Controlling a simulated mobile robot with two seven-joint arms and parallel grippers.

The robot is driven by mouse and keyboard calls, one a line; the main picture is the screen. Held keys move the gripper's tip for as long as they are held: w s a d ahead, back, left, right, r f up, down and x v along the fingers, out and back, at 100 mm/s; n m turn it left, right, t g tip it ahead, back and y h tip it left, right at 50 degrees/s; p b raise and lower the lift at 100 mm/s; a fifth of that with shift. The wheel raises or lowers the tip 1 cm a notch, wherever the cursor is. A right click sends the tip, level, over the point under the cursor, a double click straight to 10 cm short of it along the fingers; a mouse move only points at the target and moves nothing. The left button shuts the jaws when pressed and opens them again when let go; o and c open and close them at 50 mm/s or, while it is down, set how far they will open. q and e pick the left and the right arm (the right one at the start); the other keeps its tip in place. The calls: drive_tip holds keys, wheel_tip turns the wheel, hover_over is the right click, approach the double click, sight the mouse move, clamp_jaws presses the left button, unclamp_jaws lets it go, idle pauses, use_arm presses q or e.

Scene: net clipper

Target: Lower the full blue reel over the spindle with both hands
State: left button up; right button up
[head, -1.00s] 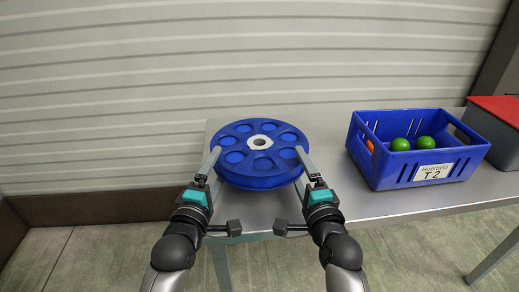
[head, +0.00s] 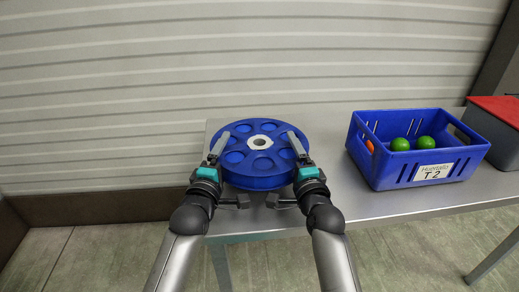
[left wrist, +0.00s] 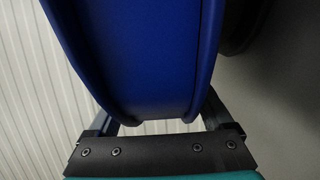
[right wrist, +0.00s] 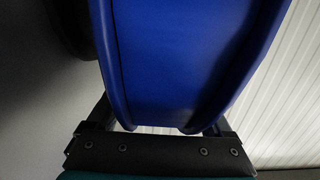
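The blue reel (head: 262,174) lies flat at the left end of the table, with round recesses and a pale hub around a dark hole. My left gripper (head: 218,148) is at its left rim and my right gripper (head: 298,146) at its right rim, each with a finger over the top. The reel's edge shows between the spread fingers in the left wrist view (left wrist: 155,55) and the right wrist view (right wrist: 180,60). I cannot make out the spindle.
A blue crate (head: 398,174) labelled T 2 holds green balls (head: 400,144) and something orange, right of the reel. A grey box with a red lid (head: 497,108) stands further right. Bare table (head: 327,180) lies between reel and crate. A ribbed wall is behind.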

use_arm(q)
clamp_jaws()
use_arm(e)
clamp_jaws()
idle(0.4)
